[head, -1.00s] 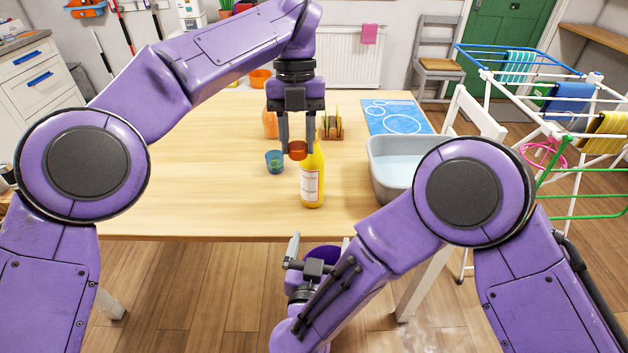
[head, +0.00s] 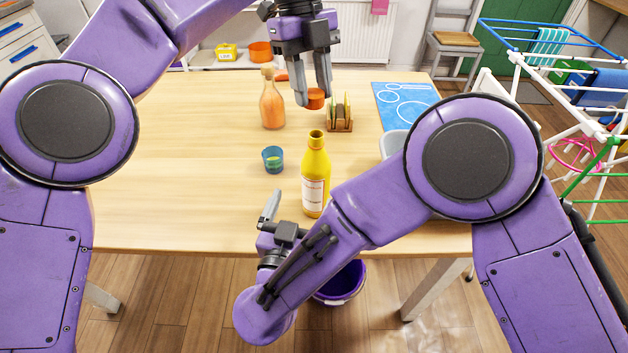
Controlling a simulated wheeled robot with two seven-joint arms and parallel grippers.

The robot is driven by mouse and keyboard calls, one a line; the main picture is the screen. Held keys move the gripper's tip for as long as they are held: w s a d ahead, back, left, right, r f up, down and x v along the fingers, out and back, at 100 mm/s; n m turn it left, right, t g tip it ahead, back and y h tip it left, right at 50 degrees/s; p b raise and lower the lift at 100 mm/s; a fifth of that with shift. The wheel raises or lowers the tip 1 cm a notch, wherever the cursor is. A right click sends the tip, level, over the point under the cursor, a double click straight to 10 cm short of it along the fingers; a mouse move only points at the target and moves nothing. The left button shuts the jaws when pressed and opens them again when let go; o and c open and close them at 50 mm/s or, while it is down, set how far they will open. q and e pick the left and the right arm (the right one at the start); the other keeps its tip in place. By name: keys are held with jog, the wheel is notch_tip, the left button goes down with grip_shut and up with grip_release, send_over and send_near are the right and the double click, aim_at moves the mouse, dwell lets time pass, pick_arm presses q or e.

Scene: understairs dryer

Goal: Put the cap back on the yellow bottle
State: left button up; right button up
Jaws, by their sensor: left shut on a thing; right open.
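The yellow bottle (head: 316,172) stands upright on the wooden table with its brown-orange neck top bare and a white label on its front. My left gripper (head: 315,100) is shut on the orange cap (head: 315,99). It holds the cap above the table, higher in the picture than the bottle's mouth and apart from it. My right gripper (head: 270,207) is open and empty near the table's front edge, to the left of the bottle's base. One of its fingers is hard to make out.
On the table (head: 180,180) are an orange-filled glass bottle (head: 272,103), a blue cup (head: 273,159), a wooden rack (head: 340,118) and a blue mat (head: 404,103). A grey basin (head: 392,144) is mostly behind my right arm. A purple bucket (head: 345,284) stands below the front edge.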

aim_at(318, 164)
pick_arm(q)
jog(key=shift+s+d, duration=0.1)
jog(key=shift+d, duration=0.25)
pick_arm(e)
jog(key=x, duration=1.2)
jog(key=shift+d, duration=0.3)
jog(key=c, duration=1.5)
pick_arm(q)
jog(key=shift+f, duration=2.55)
jog(key=shift+f, duration=0.85)
jog(key=shift+f, duration=0.6)
